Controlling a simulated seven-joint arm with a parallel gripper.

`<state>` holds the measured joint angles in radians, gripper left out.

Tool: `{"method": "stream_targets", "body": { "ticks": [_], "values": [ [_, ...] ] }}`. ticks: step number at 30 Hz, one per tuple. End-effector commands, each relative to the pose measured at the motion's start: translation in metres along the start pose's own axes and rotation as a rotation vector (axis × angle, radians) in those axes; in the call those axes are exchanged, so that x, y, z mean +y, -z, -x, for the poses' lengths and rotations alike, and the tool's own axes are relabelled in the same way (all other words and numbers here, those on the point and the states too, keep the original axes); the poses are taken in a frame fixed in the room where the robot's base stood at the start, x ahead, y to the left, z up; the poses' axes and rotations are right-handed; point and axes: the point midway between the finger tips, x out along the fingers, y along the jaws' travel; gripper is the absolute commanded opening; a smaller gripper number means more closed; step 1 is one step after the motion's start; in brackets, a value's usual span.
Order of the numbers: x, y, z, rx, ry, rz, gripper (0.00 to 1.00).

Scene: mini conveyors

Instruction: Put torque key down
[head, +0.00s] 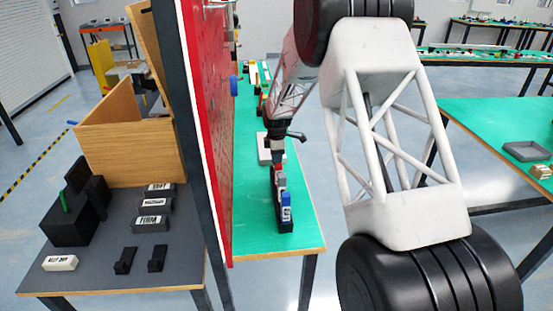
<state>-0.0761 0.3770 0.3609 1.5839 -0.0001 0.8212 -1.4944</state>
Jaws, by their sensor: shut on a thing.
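My gripper (277,156) is small and dark in the head view, above the green table. It is shut on a small grey piece (279,170), which I take to be the torque key; its shape is hard to make out. The piece is at the far end of a narrow black rack (286,226). I cannot tell whether it is seated in the rack or just above it. A red-and-grey piece (281,184) and a blue-and-white piece (286,205) stand upright in the rack, nearer the camera.
A red pegboard (207,120) rises along the left edge of the green table (305,235). Left of the board, a grey table (110,275) holds labelled blocks and a black box (70,220). The green table's front right is clear.

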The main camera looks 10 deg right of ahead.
Motion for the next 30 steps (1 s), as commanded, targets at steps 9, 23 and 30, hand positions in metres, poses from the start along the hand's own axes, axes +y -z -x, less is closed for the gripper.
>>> {"method": "stream_targets", "body": {
  "ticks": [9,23,30],
  "values": [
    [0.0004,0.0,-0.0091,0.0,-0.002,0.0,0.0],
    [0.0002,0.0,-0.0121,0.0,-0.001,0.0,0.55],
    [0.0003,0.0,-0.012,0.0,-0.001,0.0,0.55]
  ]
}}
